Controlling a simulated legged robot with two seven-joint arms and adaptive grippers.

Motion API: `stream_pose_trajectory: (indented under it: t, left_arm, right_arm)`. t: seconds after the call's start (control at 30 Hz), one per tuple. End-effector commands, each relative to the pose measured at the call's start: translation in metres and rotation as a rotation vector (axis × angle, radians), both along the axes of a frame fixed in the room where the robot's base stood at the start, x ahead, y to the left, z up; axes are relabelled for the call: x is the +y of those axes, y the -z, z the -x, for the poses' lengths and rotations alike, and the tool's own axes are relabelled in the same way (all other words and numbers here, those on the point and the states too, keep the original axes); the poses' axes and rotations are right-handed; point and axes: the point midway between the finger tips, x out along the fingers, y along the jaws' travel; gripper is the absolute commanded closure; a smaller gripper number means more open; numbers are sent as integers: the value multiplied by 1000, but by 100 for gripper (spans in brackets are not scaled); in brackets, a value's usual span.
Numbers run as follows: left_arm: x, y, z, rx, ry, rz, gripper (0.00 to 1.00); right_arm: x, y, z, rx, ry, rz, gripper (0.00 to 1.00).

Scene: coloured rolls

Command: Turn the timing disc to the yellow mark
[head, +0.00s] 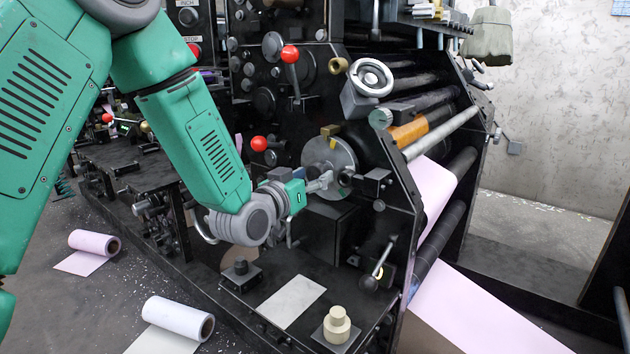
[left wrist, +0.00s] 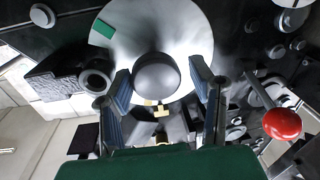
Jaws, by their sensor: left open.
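The timing disc (head: 318,152) is a grey metal disc on the front of the black machine. In the left wrist view the disc (left wrist: 185,30) fills the top middle, with a green patch (left wrist: 103,29) near its rim and a dark round hub (left wrist: 157,76) at its centre. A small yellow mark (head: 330,130) sits at the disc's top edge in the head view; yellow pieces (left wrist: 160,111) also show below the hub in the left wrist view. My left gripper (head: 326,181) is open in front of the disc, its fingers on either side of the hub. Contact cannot be told.
Red-knobbed levers (head: 290,55) stand above and left of the disc; one red knob (left wrist: 282,124) is right of my fingers. A handwheel (head: 371,77) is at upper right. Paper rolls (head: 178,319) lie on the floor. A cream stepped knob (head: 337,324) stands on the lower ledge.

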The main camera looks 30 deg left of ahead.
Motion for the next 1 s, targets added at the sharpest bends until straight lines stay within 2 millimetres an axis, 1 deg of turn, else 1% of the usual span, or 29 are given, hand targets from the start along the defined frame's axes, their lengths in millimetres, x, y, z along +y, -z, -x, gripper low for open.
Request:
stream_pose_trajectory:
  t: [0.03, 0.13, 0.4, 0.43, 0.47, 0.5, 0.57, 0.67, 0.73, 0.9, 1.0]
  left_arm:
    - [0, 1, -5, -1, -1, -1, 51]
    - [0, 0, -10, 0, -2, -1, 51]
    - [0, -1, -11, 0, -2, 0, 51]
    - [1, 0, -11, 0, -1, 0, 55]
    - [1, 0, -11, 0, -1, 1, 65]
    - [1, 0, -11, 0, -1, 1, 79]
    - [0, 0, -11, 0, 0, 1, 100]
    - [0, 0, -11, 1, 0, 2, 100]
    - [1, -1, -11, 5, -1, 32, 100]
    - [2, -2, -11, 20, -3, 194, 100]
    - [1, 0, -11, 24, -3, 246, 100]
  right_arm:
    - [0, 2, 0, 0, 0, 0, 50]
    - [0, 3, 0, 0, 0, 0, 50]
    - [0, 3, 0, 0, 0, 0, 50]
    - [0, 3, 0, 0, 0, 0, 50]
    - [0, 3, 0, 0, 0, 0, 50]
    - [0, 3, 0, 0, 0, 0, 50]
    - [0, 3, 0, 0, 0, 0, 50]
    - [0, 2, 0, 0, 0, 0, 50]
    - [0, -2, 0, 1, 0, 0, 50]
    - [0, -19, 0, 0, 0, 0, 50]
    - [0, -21, 0, 0, 0, 0, 50]
